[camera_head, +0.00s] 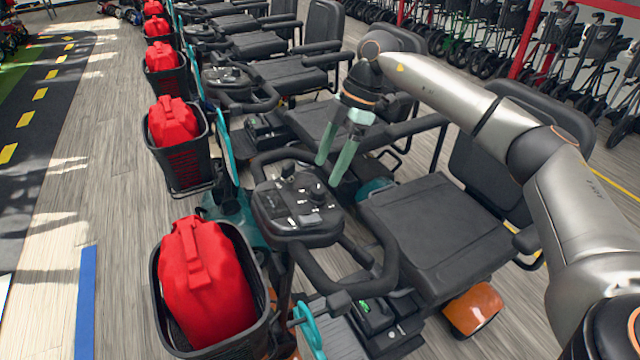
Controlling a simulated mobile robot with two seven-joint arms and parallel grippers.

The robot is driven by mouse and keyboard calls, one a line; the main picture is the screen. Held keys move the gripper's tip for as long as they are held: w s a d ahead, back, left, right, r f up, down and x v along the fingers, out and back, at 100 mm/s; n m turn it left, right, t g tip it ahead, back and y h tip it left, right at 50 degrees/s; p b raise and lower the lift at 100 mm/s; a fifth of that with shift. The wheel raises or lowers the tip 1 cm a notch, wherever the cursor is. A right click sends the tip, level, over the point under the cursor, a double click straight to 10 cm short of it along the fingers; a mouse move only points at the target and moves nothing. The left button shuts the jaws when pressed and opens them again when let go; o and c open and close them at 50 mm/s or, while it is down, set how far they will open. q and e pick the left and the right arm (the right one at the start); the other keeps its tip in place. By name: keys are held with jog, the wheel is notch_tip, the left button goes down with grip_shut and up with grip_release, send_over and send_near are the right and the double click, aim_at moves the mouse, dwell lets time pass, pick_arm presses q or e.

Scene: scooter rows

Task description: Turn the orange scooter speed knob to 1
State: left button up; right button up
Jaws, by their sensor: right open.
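The nearest scooter has an orange rear fender (475,308), a black seat (435,235) and a dark control panel (297,203) on its handlebar. A small black knob (318,192) stands on the right part of that panel. The number it points to is too small to read. My right gripper (331,172) reaches in from the right, with its two pale green fingers apart and pointing down. In the picture the fingertips are just above the knob and the panel's far edge. I see no contact, and the exact height is unclear. My left gripper is out of view.
A black basket (262,338) with a red container (205,275) is in front of the panel, at left. More scooters with similar baskets stand in a row behind.

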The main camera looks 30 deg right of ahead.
aim_at(318, 189)
jog(key=shift+x, duration=2.65)
grip_shut()
